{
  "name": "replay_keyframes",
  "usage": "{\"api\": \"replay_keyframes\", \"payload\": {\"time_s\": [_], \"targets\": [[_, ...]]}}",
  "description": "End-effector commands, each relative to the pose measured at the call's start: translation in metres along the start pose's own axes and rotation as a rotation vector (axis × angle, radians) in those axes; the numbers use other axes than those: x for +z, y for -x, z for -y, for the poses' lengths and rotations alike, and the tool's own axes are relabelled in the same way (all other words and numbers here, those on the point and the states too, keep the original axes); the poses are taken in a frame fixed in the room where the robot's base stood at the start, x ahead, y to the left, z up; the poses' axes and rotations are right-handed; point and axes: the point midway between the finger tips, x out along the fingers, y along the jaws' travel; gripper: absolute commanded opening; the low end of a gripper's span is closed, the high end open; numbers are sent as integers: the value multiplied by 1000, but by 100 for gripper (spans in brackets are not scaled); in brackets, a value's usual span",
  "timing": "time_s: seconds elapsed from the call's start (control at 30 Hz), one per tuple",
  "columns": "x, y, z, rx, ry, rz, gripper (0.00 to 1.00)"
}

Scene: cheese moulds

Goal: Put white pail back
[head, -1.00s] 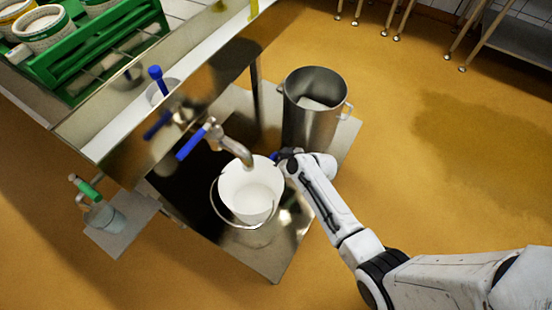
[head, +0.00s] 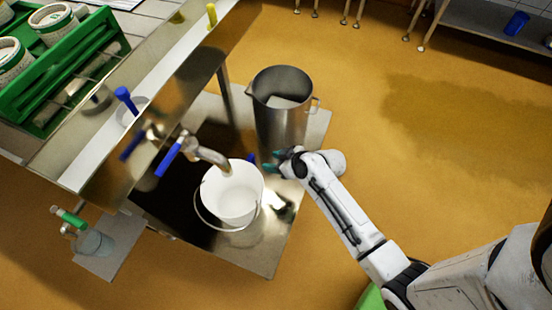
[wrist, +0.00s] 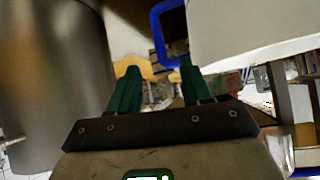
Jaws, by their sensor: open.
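The white pail (head: 232,200) stands upright on the low steel shelf (head: 262,255) under the tap (head: 205,155). Its inside looks white and its wire handle hangs down at the front left. A blue loop (head: 250,158) sits at the pail's rim, on the side toward my gripper. My gripper (head: 272,166) is open and empty, just right of the pail and apart from it. In the wrist view, the green fingers (wrist: 160,88) are spread with nothing between them. The blue loop (wrist: 156,38) lies beyond them, and the pail's white wall (wrist: 255,30) is at upper right.
A tall steel jug (head: 280,125) stands close behind my gripper; it fills the left of the wrist view (wrist: 50,90). A steel trough (head: 150,110) with a blue-handled tap is at left, with a green crate (head: 60,100) beyond. Open floor (head: 400,190) lies to the right.

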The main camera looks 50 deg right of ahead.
Motion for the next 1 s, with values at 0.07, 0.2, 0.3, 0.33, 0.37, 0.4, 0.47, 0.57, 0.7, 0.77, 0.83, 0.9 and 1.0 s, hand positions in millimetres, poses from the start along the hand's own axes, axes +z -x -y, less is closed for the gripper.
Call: {"api": "replay_keyframes", "payload": {"time_s": [0.07, 0.2, 0.3, 0.33, 0.37, 0.4, 0.47, 0.57, 0.7, 0.77, 0.83, 0.9, 1.0], "targets": [[0, 6, 0, 0, 0, 0, 48], [0, 8, 0, -1, 0, 1, 48], [2, 13, 9, -19, 6, 32, 48], [3, 17, 14, -30, 10, 53, 48], [4, 21, 20, -42, 13, 79, 48], [7, 28, 29, -58, 19, 123, 48], [12, 44, 44, -78, 25, 206, 48], [24, 81, 66, -78, 23, 371, 48], [37, 141, 84, -7, -11, 587, 48], [41, 164, 88, 34, -31, 654, 48], [43, 186, 90, 78, -54, 711, 48], [45, 201, 91, 110, -73, 747, 48], [46, 211, 92, 133, -85, 771, 48]]}}
